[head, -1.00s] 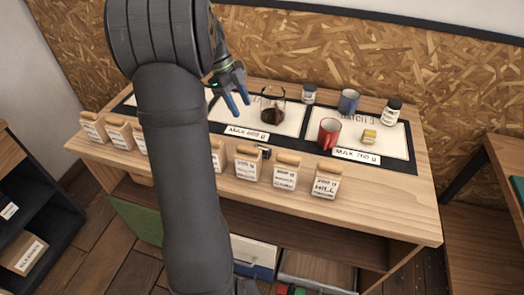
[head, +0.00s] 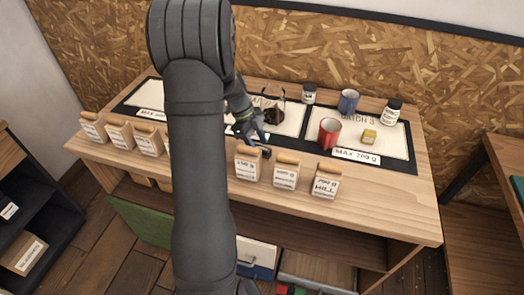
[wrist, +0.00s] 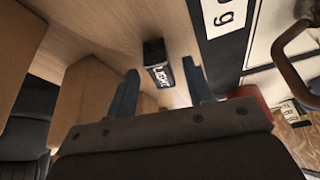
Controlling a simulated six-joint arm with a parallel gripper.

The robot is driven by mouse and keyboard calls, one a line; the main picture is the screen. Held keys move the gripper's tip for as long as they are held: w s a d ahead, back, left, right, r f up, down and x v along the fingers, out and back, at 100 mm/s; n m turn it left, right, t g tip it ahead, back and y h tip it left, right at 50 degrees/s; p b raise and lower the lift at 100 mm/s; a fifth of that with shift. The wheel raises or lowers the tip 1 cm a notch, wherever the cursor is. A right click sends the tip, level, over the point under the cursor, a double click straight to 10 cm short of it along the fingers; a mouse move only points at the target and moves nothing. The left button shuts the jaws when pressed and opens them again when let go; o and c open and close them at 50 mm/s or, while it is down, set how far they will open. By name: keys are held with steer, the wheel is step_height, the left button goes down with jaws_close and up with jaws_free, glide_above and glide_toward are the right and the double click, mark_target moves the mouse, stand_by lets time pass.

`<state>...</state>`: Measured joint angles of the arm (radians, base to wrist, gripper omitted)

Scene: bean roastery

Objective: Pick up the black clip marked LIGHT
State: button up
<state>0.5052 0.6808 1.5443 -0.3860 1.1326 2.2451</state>
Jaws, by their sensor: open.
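The black clip (wrist: 157,62) lies on the wooden bench top in the wrist view. White lettering that reads LIGHT shows on its side. In the head view the clip (head: 266,153) is a small dark shape behind the row of bags. My gripper (wrist: 160,76) is open and empty. Its two blue fingers point toward the clip, one on each side of it in the wrist view. In the head view my gripper (head: 257,138) is just above and behind the clip. The exact gap in height cannot be told.
Paper bags with wooden clips, such as the bag (head: 247,167), line the front edge close by. A glass carafe (head: 273,112) stands behind my gripper.

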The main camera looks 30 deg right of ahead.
steer(key=shift+x, duration=0.8)
jaws_close()
